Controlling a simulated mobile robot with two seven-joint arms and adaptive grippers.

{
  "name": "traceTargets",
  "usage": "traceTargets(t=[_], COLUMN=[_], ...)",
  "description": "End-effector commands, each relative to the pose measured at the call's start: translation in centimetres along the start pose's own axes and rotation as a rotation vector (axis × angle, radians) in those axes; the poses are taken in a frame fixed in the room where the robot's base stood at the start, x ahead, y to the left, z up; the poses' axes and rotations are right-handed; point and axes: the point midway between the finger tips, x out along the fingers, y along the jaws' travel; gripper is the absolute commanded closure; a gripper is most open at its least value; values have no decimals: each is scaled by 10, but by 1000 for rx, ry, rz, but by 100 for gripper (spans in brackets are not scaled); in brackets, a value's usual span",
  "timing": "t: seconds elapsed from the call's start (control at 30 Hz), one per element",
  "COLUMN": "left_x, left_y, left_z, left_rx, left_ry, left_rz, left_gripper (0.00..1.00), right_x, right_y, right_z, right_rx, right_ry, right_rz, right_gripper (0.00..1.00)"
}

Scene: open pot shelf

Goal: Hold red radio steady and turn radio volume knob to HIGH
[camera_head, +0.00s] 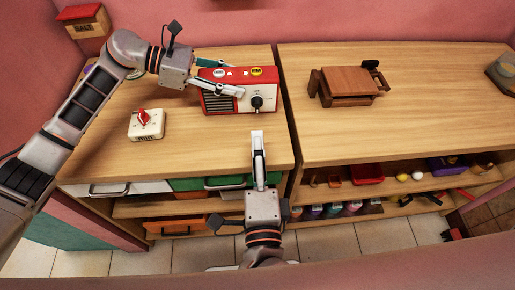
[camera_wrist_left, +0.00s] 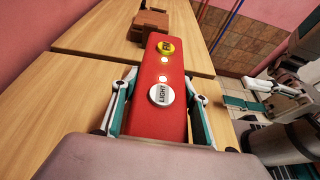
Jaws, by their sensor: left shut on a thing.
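The red radio (camera_head: 215,103) stands upright on the left wooden counter near its right end; its red top also shows in the left wrist view (camera_wrist_left: 168,125). The black volume knob (camera_head: 257,102) is on the right of its white front panel; its pointer setting is too small to read. My left gripper (camera_head: 222,77) is shut on the radio, with one finger along the front and the other along the back (camera_wrist_left: 161,80). My right gripper (camera_head: 257,136) is in front of the radio, below the knob and apart from it. Its fingers are seen edge-on, so their opening is unclear.
A white timer box (camera_head: 147,124) with a red knob sits left of the radio. A brown wooden object (camera_head: 346,84) stands on the right counter (camera_head: 430,115). Shelves below hold jars and small items. Counter around the radio's front is clear.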

Motion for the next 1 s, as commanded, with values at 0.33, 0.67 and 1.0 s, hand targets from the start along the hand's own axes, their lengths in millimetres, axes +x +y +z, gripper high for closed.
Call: traceTargets(t=[0.33, 0.67, 1.0], left_x=[0, -24, -91], left_y=[0, 1, 1], left_z=[0, 0, 0], left_rx=[1, 2, 1], left_ry=[0, 3, 3], left_rz=[1, 5, 4], left_gripper=[37, 37, 37], right_x=[0, 0, 0], right_y=[0, 0, 0], right_z=[0, 0, 0], right_rx=[0, 0, 0], right_ry=[0, 0, 0], right_rz=[0, 0, 0], right_gripper=[63, 63, 63])
